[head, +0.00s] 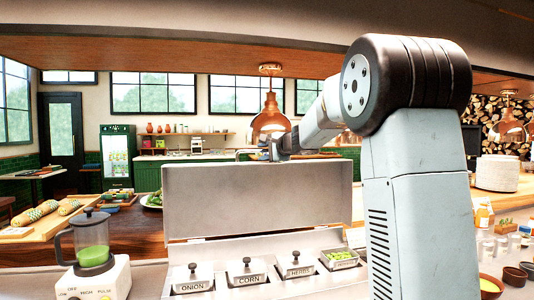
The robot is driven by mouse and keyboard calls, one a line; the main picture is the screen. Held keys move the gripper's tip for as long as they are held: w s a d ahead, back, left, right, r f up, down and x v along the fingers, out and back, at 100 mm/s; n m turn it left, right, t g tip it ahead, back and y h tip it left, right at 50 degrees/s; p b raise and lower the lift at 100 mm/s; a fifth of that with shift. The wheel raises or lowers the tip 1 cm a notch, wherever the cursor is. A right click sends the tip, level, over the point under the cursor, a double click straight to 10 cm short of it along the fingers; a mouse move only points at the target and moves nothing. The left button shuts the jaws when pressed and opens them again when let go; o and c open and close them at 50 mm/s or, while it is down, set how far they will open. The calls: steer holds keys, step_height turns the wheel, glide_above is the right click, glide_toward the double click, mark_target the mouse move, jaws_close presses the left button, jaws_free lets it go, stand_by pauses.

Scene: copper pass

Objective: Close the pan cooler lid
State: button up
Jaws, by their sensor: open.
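The pan cooler lid (258,199) is a flat steel panel standing open, close to upright, at the back of the pan cooler (240,243). The cooler's front holds small lidded pans labelled onion (192,279), corn (244,271) and herbs (295,264), plus an uncovered pan with green pieces (341,260).
A blender with green liquid (92,240) stands left of the cooler. A wooden board with corn (50,220) lies farther left. A copper lamp (270,118) hangs beyond the lid. Stacked plates (497,173) and small jars (487,247) stand at right.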

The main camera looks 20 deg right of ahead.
jaws_close()
stand_by(0.3)
